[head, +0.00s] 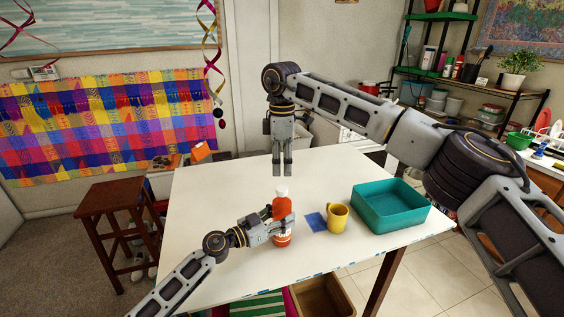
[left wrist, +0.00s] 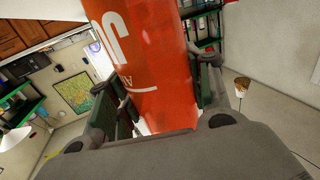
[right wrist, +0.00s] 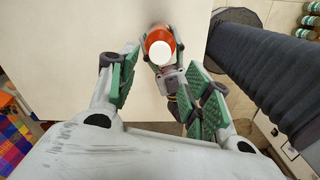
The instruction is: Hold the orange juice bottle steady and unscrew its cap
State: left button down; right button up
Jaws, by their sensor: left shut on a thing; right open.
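The orange juice bottle (head: 282,208) stands upright on the white table, with its white cap (head: 281,191) on top. My left gripper (head: 276,224) is shut on the bottle's side. The left wrist view shows the orange bottle (left wrist: 150,60) between its green-padded fingers. My right gripper (head: 282,172) is open and empty, pointing straight down above the table, and appears above the cap in the head view. In the right wrist view the white cap (right wrist: 160,53) shows below, between the spread fingers, with a gap on both sides. The bottle's lower body is partly hidden there.
A yellow mug (head: 337,218) stands right of the bottle, beside a blue cloth or mat (head: 315,222). A teal bin (head: 391,222) stands at the right of the white table (head: 225,190). The table's left and back areas are clear.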

aim_at(282, 188)
jog(key=shift+m, duration=0.5)
jog(key=shift+f, duration=0.15)
jog(key=shift+f, duration=3.9)
